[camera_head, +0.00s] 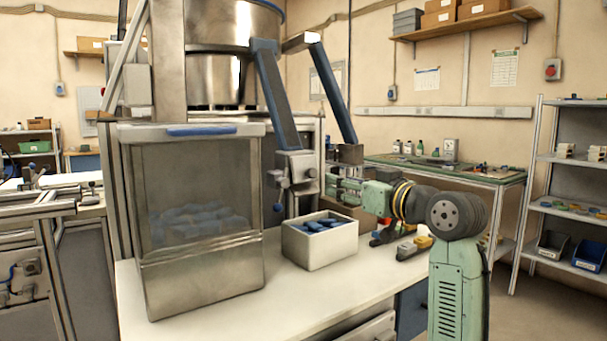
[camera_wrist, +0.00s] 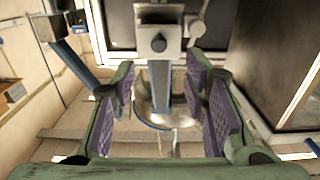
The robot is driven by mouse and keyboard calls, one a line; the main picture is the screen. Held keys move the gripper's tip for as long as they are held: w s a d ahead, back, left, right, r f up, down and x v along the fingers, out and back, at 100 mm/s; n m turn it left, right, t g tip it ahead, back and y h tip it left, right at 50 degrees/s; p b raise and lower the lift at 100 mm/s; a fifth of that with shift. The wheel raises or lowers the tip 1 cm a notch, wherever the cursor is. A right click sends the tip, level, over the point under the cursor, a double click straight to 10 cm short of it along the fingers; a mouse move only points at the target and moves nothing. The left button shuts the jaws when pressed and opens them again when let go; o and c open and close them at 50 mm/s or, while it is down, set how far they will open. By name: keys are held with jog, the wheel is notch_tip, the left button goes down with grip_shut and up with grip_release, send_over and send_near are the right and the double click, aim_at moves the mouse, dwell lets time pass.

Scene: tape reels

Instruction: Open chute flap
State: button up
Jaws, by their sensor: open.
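The chute (camera_head: 278,105) is a sloping metal channel with blue sides that comes down from the steel hopper. At its lower end is a grey metal flap housing (camera_head: 295,164) with a small knob and a side lever (camera_head: 280,195). In the wrist view the flap housing (camera_wrist: 158,14) with its round knob (camera_wrist: 158,45) is at top centre, beyond the fingertips, and the lever (camera_wrist: 197,28) is to its right. My gripper (camera_head: 340,188) is open and empty, right of the flap housing and apart from it. Its purple-padded fingers (camera_wrist: 160,75) are spread wide in the wrist view.
A white bin (camera_head: 318,251) of blue pieces stands on the bench below the chute. A clear-fronted box (camera_head: 200,265) with blue contents stands to its left. A second chute (camera_head: 332,90) ends in a grey box close above my gripper. Small tools (camera_head: 414,247) lie right of the bin.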

aim_at(314, 175)
jog(key=p+x, duration=0.2)
jog(key=x, duration=0.8)
jog(key=shift+w+a+r, duration=0.1)
jog(key=shift+w, duration=0.15)
jog(key=shift+c, duration=0.3)
grip_shut()
